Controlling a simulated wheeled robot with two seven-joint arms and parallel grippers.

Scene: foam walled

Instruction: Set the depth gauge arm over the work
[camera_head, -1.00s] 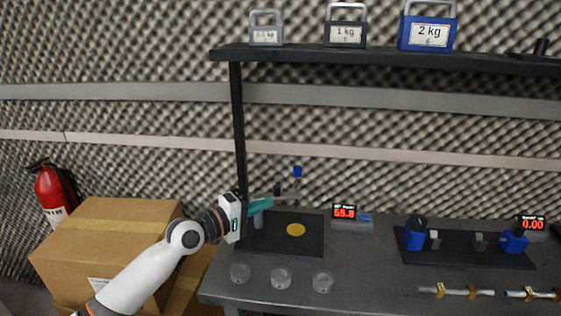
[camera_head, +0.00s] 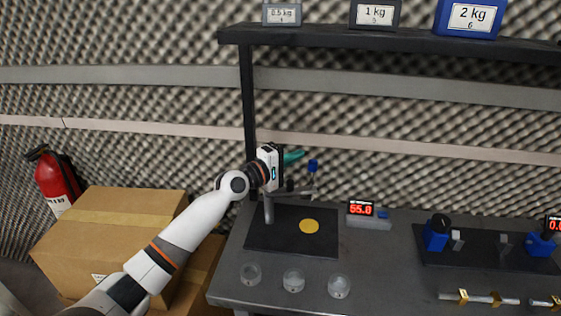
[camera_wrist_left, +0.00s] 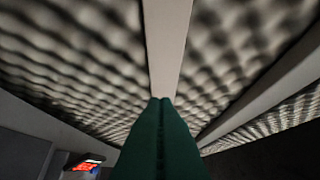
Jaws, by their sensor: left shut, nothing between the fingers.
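A dark square plate (camera_head: 262,240) lies on the bench with a flat yellow disc (camera_head: 309,227) on it. At the plate's back left stands a grey post (camera_head: 269,208). A thin arm runs right from it to a blue-topped gauge (camera_head: 313,166), seen above and behind the disc; I cannot tell whether it is exactly over it. My left gripper (camera_head: 298,156) is shut and empty, raised near the gauge top, its teal fingers pointing right. In the left wrist view the fingers (camera_wrist_left: 161,115) are together and point at the wall. My right gripper is not in view.
A red-digit readout (camera_head: 361,210) stands right of the plate. Three clear cups (camera_head: 293,280) stand along the front. A dark base with blue blocks (camera_head: 437,235) is at right. A shelf (camera_head: 330,38) with weights hangs above. Cardboard boxes (camera_head: 115,235) stand left.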

